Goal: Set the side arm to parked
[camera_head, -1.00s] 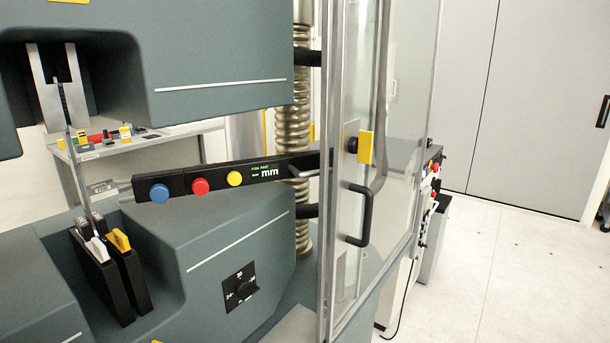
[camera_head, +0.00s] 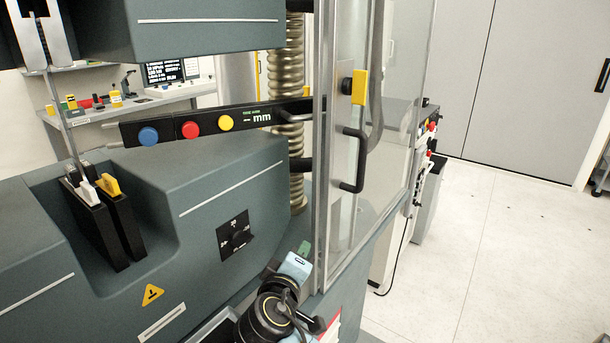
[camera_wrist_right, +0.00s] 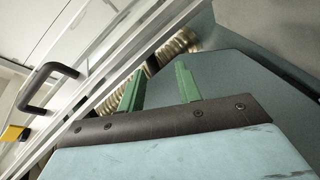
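The side arm (camera_head: 200,125) is a black bar with blue, red and yellow buttons and a small "mm" display. It reaches left across the front of the testing machine, above the lower housing, with its right end behind the clear guard door. My right gripper (camera_head: 303,248) is low in the head view, below the side arm's right end and apart from it. In the right wrist view its two green fingers (camera_wrist_right: 158,88) stand apart with nothing between them. My left gripper is not in view.
The clear guard door (camera_head: 385,170) with its black handle (camera_head: 358,165) stands right of my right gripper. A ribbed column (camera_head: 290,100) rises behind the side arm. Black grips (camera_head: 97,225) and a thin upright specimen (camera_head: 62,120) are at left. A dial (camera_head: 235,238) sits on the lower housing.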

